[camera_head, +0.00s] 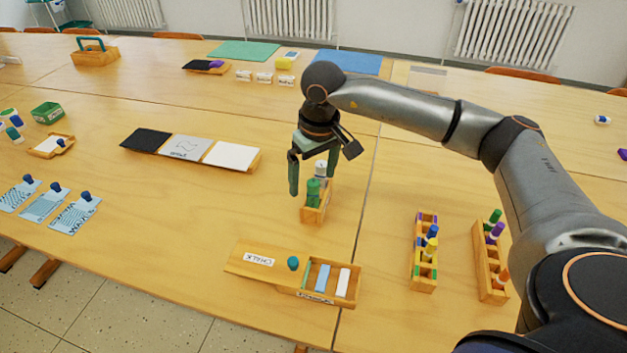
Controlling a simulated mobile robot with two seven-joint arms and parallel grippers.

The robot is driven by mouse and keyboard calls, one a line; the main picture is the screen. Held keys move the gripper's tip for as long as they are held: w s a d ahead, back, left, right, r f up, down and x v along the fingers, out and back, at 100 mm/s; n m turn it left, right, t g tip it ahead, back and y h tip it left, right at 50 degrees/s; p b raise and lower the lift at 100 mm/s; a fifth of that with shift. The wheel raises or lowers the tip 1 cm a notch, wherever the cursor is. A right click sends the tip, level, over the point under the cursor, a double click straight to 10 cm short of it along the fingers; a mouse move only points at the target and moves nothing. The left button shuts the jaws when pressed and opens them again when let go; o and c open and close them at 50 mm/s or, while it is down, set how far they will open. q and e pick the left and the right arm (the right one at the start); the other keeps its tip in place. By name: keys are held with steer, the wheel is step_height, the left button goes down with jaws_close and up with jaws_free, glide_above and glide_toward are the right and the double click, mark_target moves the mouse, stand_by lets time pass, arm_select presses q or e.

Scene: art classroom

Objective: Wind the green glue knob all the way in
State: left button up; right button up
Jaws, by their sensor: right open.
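A green knob (313,188) stands upright at the near part of a small wooden holder (317,214) in the middle of the table. A pale grey-and-white piece (321,167) shows just behind it in the same holder. My right gripper (312,182) points down over the holder, open, with one finger to the left of the green knob and the other behind it to the right. I cannot tell whether a finger touches the knob. How far the knob is wound in is too small to tell. My left gripper is not in view.
A wooden chalk box (258,262) with a partly open lid lies nearer. Two wooden racks (424,281) (483,262) with coloured pieces stand to the right, under my right arm. A three-panel board (190,148) lies to the left. Bare table surrounds the holder's left side.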

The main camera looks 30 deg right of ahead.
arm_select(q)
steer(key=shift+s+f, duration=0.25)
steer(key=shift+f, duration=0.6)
arm_select(e)
steer(key=shift+f, duration=0.1)
steer(key=shift+r+p, duration=0.7)
steer(key=shift+r, duration=0.2)
steer(key=shift+r+p, duration=1)
steer(key=shift+r, duration=0.35)
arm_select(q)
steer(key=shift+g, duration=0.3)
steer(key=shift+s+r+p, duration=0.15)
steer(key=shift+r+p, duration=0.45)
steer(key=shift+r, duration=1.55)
arm_select(e)
steer(key=shift+r, duration=0.9)
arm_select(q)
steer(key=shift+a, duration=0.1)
